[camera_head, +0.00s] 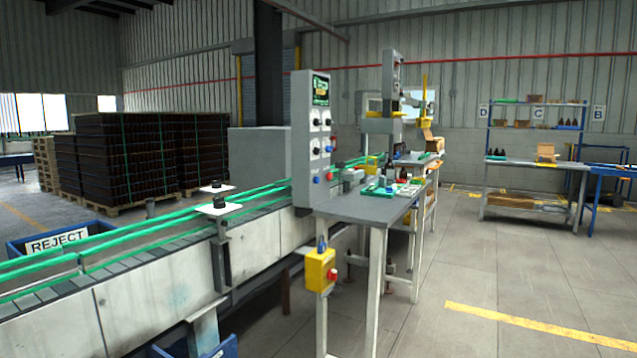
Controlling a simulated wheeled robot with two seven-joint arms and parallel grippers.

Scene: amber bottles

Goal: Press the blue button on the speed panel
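A tall grey control panel (301,150) stands beside the conveyor, near the middle of the view. It has a small lit screen (320,90) at the top and several dials below it. I cannot read which of the two is the speed panel. Neither of my grippers is in view.
The conveyor (150,262) with green rails runs from the lower left to the panel. A grey table (362,208) with a green tray stands right of the panel. A blue REJECT bin (20,247) is at the left. The floor (500,265) on the right is clear.

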